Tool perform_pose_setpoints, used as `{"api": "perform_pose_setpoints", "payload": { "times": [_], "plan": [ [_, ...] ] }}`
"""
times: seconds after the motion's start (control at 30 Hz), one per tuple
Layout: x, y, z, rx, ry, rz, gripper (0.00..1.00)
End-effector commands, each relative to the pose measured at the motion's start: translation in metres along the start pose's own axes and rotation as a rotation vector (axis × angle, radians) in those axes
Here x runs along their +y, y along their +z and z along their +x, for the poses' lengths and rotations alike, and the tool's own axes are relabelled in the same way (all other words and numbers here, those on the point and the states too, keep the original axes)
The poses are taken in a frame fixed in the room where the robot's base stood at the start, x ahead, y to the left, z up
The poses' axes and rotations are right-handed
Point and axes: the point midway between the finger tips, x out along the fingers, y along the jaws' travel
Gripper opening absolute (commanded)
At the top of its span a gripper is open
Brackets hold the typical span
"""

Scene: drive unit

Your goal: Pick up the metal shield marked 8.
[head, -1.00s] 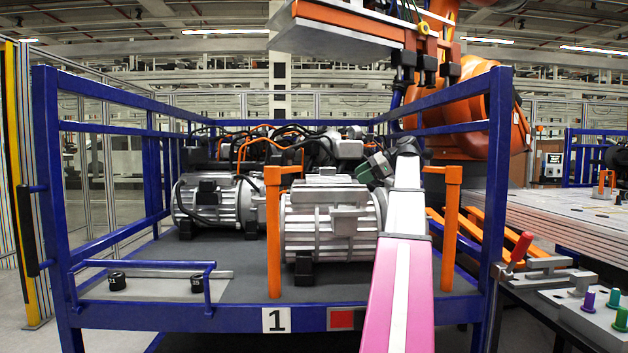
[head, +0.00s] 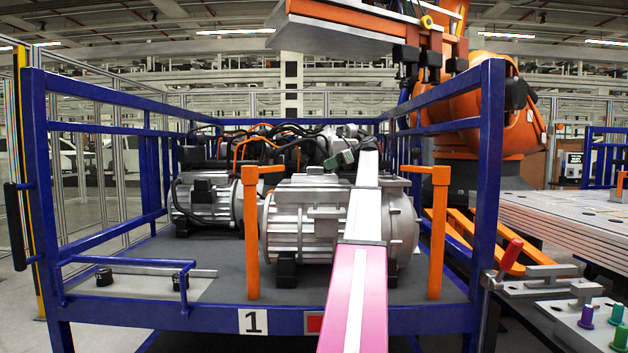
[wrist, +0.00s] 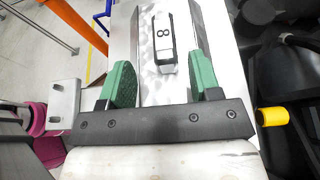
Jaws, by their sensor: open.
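A metal piece marked 8 (wrist: 164,38) shows at the top middle of the wrist view, a narrow pale block with dark edges, on a bright metal surface with raised side edges. My gripper (wrist: 160,62) is open, with its two green fingers apart on either side below the block; nothing is visibly held between them. I cannot tell how far the fingers are above the surface. In the head view my gripper (head: 345,157) shows only as a small green part at the end of my pink and white arm, beyond the near motor. The piece marked 8 cannot be made out there.
A blue-framed cart marked 1 (head: 253,321) stands in front, carrying silver motors (head: 305,225) and orange posts (head: 251,235). An orange industrial robot (head: 490,110) stands behind right. A work table (head: 560,220) is at right. A yellow cylinder (wrist: 272,117) lies right of my gripper.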

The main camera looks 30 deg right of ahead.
Motion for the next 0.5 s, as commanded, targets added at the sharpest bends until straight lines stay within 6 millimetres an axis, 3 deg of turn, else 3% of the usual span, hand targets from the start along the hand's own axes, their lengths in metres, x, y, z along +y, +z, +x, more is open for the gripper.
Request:
{"api": "perform_pose_setpoints", "payload": {
  "times": [0.17, 0.5],
  "plan": [
    [-0.002, 0.001, 0.011, 0.0, 0.0, 0.0, 0.57],
    [-0.005, 0.004, 0.052, 0.001, -0.001, 0.0, 0.57]
  ]
}}
